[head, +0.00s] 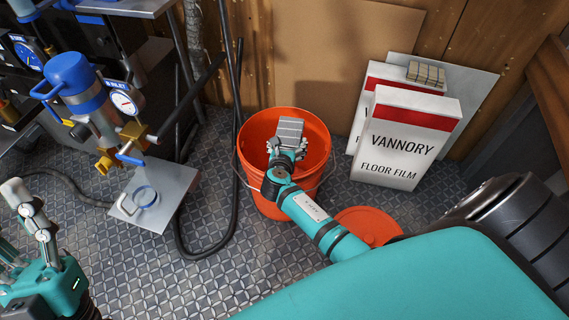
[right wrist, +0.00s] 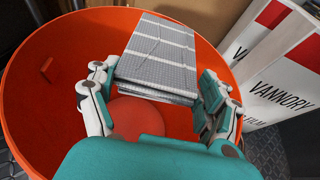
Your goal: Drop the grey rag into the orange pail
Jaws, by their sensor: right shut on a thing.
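The grey rag (head: 291,130) is a folded, light-striped cloth. My right gripper (head: 287,150) is shut on it and holds it over the mouth of the orange pail (head: 266,200). In the right wrist view the rag (right wrist: 160,52) sits between the two fingers of the right gripper (right wrist: 157,92), with the inside of the pail (right wrist: 40,110) around and below it. The pail stands upright on the floor. My left gripper (head: 25,210) shows partly at the left edge; its fingers are seen too incompletely to judge.
Two white "VANNORY FLOOR FILM" boxes (head: 405,150) stand right of the pail, with a small tan block (head: 426,73) on top. An orange lid (head: 368,224) lies on the floor in front. A blue-topped valve with a gauge (head: 123,103) and a black hose (head: 190,245) are at left.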

